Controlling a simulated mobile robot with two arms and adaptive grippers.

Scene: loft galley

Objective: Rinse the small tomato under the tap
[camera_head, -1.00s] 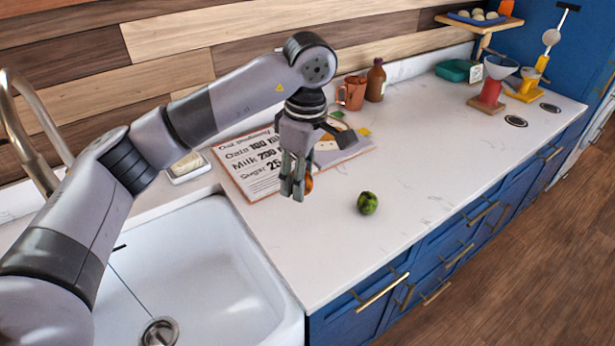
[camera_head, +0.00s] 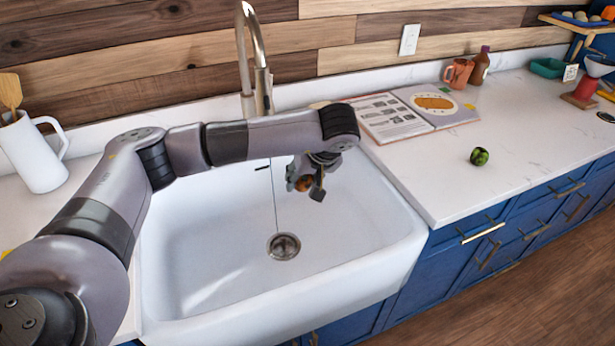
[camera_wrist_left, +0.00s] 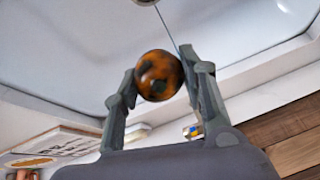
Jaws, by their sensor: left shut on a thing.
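My left gripper (camera_head: 304,184) is over the right part of the white sink (camera_head: 215,284). It is shut on a small round orange-brown tomato with dark patches (camera_head: 309,188). The left wrist view shows the tomato (camera_wrist_left: 159,75) between the two fingers, with the sink basin (camera_wrist_left: 80,45) beyond it. The curved metal tap (camera_head: 245,50) rises behind the sink, to the left of the gripper. I cannot see any water running. My right gripper is not in view.
A green round fruit or vegetable (camera_head: 479,156) lies on the counter right of the sink. An open cookbook (camera_head: 420,110), an orange mug (camera_head: 458,72) and a brown bottle (camera_head: 480,66) stand behind it. A white jug (camera_head: 32,155) stands at left.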

